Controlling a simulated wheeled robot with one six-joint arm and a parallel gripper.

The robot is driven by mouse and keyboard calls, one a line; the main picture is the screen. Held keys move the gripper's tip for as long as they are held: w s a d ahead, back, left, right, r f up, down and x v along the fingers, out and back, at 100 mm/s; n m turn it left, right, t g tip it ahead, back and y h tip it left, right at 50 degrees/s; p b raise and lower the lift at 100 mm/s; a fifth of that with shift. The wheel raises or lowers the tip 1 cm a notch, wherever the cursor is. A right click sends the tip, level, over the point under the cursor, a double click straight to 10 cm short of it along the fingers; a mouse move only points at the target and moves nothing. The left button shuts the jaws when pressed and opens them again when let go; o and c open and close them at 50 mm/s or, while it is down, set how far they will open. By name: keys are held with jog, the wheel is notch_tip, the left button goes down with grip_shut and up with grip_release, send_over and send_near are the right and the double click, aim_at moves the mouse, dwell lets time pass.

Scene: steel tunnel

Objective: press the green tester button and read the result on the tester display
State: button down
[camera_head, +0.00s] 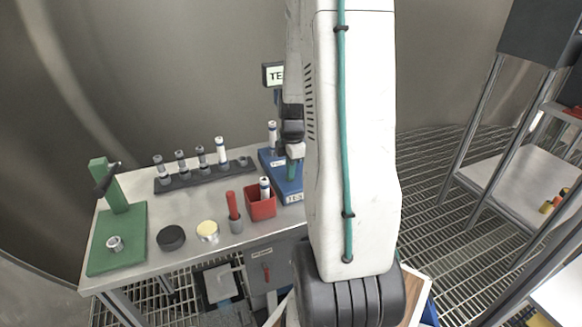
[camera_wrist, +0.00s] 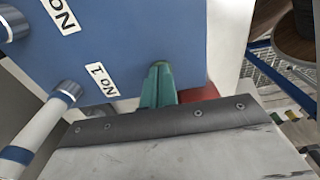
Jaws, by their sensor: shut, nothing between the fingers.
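The blue tester (camera_head: 289,190) stands at the right end of the bench, with a white label on its front. Its display (camera_head: 274,75) rises behind on a post and shows "TE"; my arm hides the rest. My gripper (camera_head: 291,174) points down over the tester, its green fingers shut and empty. In the wrist view the gripper (camera_wrist: 159,68) lies against the tester's blue face (camera_wrist: 130,40), near the "No 1" label. I cannot tell whether the fingertips touch it. I cannot make out the green button apart from the green fingers.
A white-capped cylinder (camera_head: 272,136) stands at the tester. A red bin (camera_head: 260,205) holding a cylinder, a red-handled tool (camera_head: 233,212) and a black rack (camera_head: 205,172) with several cylinders are left of it. A green stand (camera_head: 117,238) is at the far left.

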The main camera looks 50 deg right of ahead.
jog(key=shift+s+a+f, duration=0.15)
jog(key=shift+a+f, duration=0.05)
jog(key=shift+f, duration=0.25)
notch_tip(320, 180, up, 15)
jog(key=shift+d+f, duration=0.2)
jog(key=shift+d, duration=0.25)
dwell(0.5)
